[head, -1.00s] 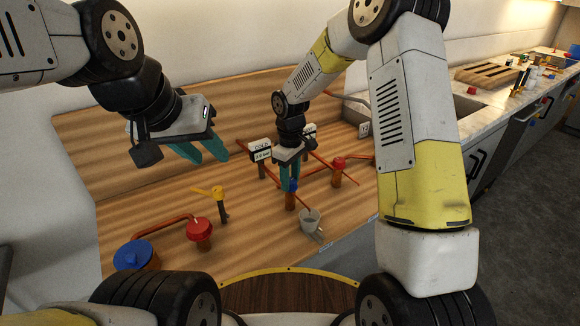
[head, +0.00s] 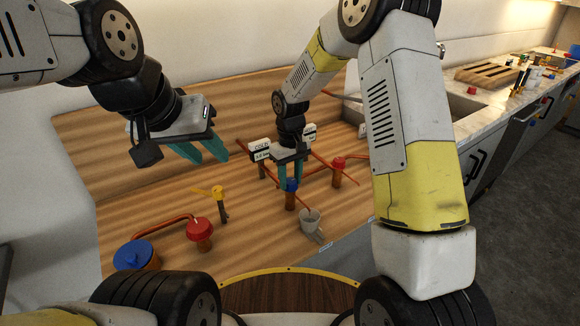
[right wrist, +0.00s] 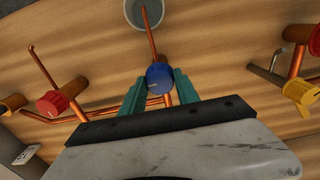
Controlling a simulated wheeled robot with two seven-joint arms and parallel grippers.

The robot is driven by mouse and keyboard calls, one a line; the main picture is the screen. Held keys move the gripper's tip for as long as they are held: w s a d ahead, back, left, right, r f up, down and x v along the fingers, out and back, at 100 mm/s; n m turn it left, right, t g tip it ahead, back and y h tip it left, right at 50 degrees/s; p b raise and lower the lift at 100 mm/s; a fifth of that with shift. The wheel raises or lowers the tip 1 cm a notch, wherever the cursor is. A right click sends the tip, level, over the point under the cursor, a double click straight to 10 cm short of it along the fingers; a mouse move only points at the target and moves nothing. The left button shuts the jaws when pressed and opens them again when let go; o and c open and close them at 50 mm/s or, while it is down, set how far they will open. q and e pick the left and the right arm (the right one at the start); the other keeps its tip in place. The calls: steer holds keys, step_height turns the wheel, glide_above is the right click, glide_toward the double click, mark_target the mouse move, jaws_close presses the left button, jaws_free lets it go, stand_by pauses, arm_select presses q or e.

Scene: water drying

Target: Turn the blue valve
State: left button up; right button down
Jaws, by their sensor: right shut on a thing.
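The blue valve (head: 292,186) is a small blue knob on an upright copper pipe, in the middle of the head view. My right gripper (head: 291,184) points down over it with its teal fingers on both sides of the knob. In the right wrist view, the blue valve (right wrist: 159,77) sits between the two fingertips (right wrist: 158,88), and a pale line marks its top. My right gripper is shut on it. My left gripper (head: 206,151) hangs above the wooden counter at the left, its teal fingers apart and empty.
A red valve (head: 338,164) is behind right, with copper pipes around. A yellow valve (head: 217,192), another red valve (head: 199,229) and a larger blue cap (head: 133,255) stand left. A sink (head: 463,107) lies right.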

mark_target(290, 181)
steer(key=shift+w, duration=0.1)
steer(key=c, duration=0.9)
jaws_free()
step_height(290, 181, up, 7)
steer(key=shift+f, duration=0.1)
steer(key=shift+r, duration=0.55)
